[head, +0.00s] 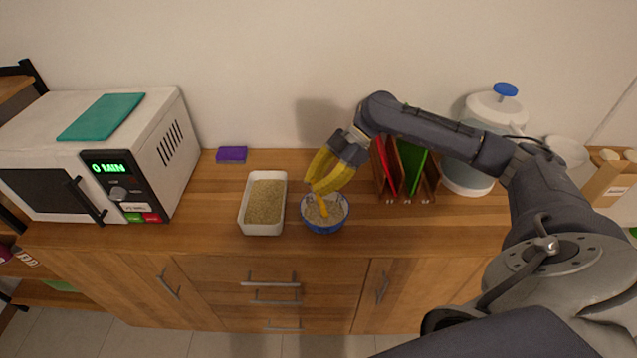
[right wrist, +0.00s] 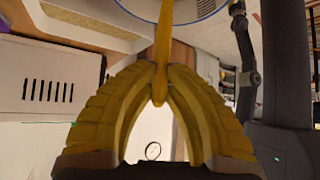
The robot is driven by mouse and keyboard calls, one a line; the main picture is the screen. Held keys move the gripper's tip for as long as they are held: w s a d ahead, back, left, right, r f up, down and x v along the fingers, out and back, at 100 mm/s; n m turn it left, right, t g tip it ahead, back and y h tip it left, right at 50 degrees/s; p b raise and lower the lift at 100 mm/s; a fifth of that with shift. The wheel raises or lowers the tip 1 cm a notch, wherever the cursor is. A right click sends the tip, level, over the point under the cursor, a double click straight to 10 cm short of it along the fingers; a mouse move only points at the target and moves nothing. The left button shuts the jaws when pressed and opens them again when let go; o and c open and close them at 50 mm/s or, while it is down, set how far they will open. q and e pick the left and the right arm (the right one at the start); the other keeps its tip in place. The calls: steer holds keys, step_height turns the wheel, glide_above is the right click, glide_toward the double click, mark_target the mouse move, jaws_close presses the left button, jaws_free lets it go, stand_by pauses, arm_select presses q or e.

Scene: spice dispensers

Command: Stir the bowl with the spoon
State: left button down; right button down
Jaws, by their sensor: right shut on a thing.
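A blue-rimmed bowl (head: 331,226) with pale grainy contents stands on the wooden counter. My right gripper (head: 321,186) has yellow fingers and is shut on a yellow spoon (head: 323,207), directly above the bowl. The spoon's lower end reaches into the bowl's contents. In the right wrist view the spoon (right wrist: 164,45) runs from between the fingertips (right wrist: 159,80) toward the bowl's edge (right wrist: 190,20) at the top. The spoon's tip is hidden. My left gripper is not in view.
A white rectangular dish (head: 243,218) of grain stands just left of the bowl. A rack with red and green boards (head: 415,165) and a water dispenser (head: 466,178) stand to the right. A microwave (head: 150,140) and purple sponge (head: 232,154) are left. The counter before the rack is clear.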

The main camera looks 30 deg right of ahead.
stand_by(0.3)
steer(key=shift+a+r, duration=0.2)
steer(key=shift+r, duration=0.7)
steer(key=shift+a+r, duration=0.25)
steer(key=shift+r, duration=0.6)
steer(key=shift+a+r, duration=0.2)
steer(key=shift+r, duration=0.7)
steer(key=shift+r, duration=0.1)
steer(key=shift+r, duration=2.4)
steer(key=shift+r, duration=0.1)
